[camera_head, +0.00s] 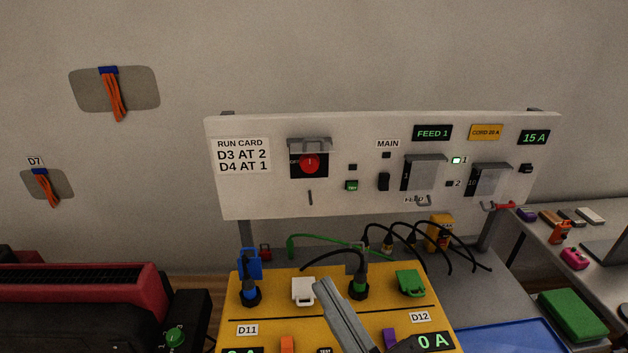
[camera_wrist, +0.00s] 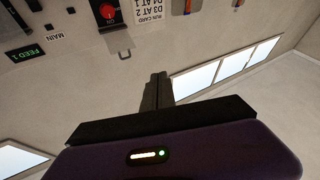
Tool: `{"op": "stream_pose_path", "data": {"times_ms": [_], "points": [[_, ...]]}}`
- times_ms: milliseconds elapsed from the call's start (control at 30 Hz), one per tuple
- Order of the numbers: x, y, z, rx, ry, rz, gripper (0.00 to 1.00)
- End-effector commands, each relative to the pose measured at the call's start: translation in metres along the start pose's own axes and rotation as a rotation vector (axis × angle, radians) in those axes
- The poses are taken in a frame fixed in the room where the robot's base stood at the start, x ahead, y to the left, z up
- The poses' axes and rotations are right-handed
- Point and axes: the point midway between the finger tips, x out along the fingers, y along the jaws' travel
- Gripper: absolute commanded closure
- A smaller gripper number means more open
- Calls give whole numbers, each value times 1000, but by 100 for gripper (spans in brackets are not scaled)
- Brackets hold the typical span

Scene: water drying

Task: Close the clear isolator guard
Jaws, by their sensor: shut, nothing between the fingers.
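The isolator is a red rotary knob (camera_head: 310,163) on a black plate at the left of the upright panel. It also shows upside down in the wrist view (camera_wrist: 108,12). The clear isolator guard (camera_head: 310,145) looks greyish and see-through; it is swung up above the knob, leaving the knob uncovered. Its handle (camera_wrist: 124,53) sticks out in the wrist view. My gripper (camera_head: 319,285) is below and in front of the panel, over the yellow bench unit, apart from the guard. Its fingers (camera_wrist: 158,78) are together and empty.
The white panel (camera_head: 265,195) also carries two grey covers (camera_head: 423,172) (camera_head: 490,180) to the right. Below, the yellow unit (camera_head: 265,285) holds upright plugs and cables close to my gripper. A red machine (camera_head: 150,300) stands at left. Space before the guard looks clear.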

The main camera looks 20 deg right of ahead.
Motion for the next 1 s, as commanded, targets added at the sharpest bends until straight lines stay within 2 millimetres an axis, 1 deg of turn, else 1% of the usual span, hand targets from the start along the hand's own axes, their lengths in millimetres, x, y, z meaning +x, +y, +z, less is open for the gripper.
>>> {"op": "stream_pose_path", "data": {"times_ms": [33,100,267,400,500,600,700,767,833,867,900,1000], "points": [[15,-3,-3,-7,34,4,100],[35,-4,-12,-19,64,16,100],[78,-4,-36,-38,117,58,100],[110,2,-61,-42,148,116,100],[130,10,-79,-32,157,167,100],[146,20,-95,-18,149,224,100],[157,34,-106,4,124,286,100],[162,44,-109,17,98,324,100],[165,58,-106,28,46,373,100],[166,62,-101,31,21,388,100],[164,66,-91,30,-17,405,100],[161,71,-74,35,-82,432,100]]}}
